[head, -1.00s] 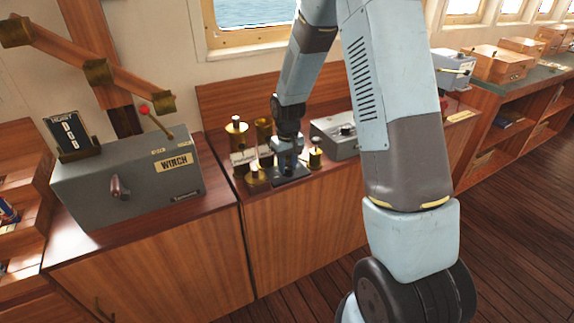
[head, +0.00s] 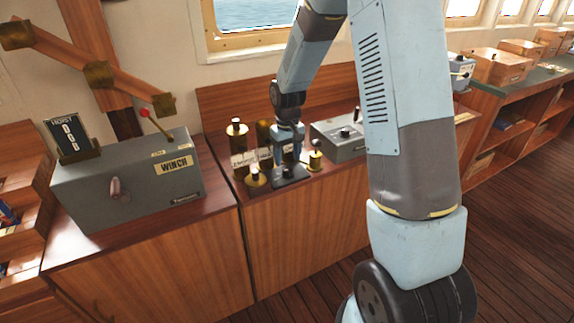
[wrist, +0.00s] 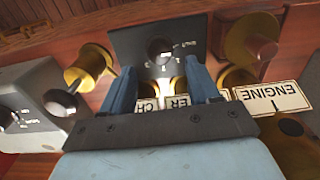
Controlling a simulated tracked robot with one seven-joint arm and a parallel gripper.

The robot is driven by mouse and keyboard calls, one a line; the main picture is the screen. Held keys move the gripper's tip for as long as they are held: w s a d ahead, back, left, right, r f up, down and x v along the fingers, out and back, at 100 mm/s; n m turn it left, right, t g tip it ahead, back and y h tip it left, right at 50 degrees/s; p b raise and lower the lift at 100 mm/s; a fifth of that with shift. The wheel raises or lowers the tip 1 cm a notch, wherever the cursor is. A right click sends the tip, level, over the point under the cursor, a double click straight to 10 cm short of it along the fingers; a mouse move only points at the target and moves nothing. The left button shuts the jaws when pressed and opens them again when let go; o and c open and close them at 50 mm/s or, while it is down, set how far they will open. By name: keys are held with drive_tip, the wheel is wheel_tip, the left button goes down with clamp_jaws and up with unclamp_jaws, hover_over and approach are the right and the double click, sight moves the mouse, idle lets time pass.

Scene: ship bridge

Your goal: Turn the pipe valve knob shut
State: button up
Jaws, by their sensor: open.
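A small dark plate with a round black knob (wrist: 161,50) lies ahead of my gripper in the wrist view. White marks ring the knob, but I cannot read them or confirm that it is the pipe valve knob. The same dark unit (head: 291,177) sits on the wooden counter in the head view, with its knob hard to make out there. My gripper (head: 288,161) points down above it, open and empty. In the wrist view its two blue fingers (wrist: 160,72) stand apart, one on each side of the knob's line, and no contact shows.
Brass fittings (wrist: 90,66) (wrist: 252,45) flank the plate closely. White label plates, one reading ENGINE (wrist: 272,99), are near the fingers. A grey box with a knob (head: 341,139) stands to the right, and the grey winch box (head: 125,182) to the left.

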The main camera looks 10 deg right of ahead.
sight(288, 169)
wheel_tip(288, 169, up, 9)
idle(0.3)
drive_tip(key=shift+r, duration=0.15)
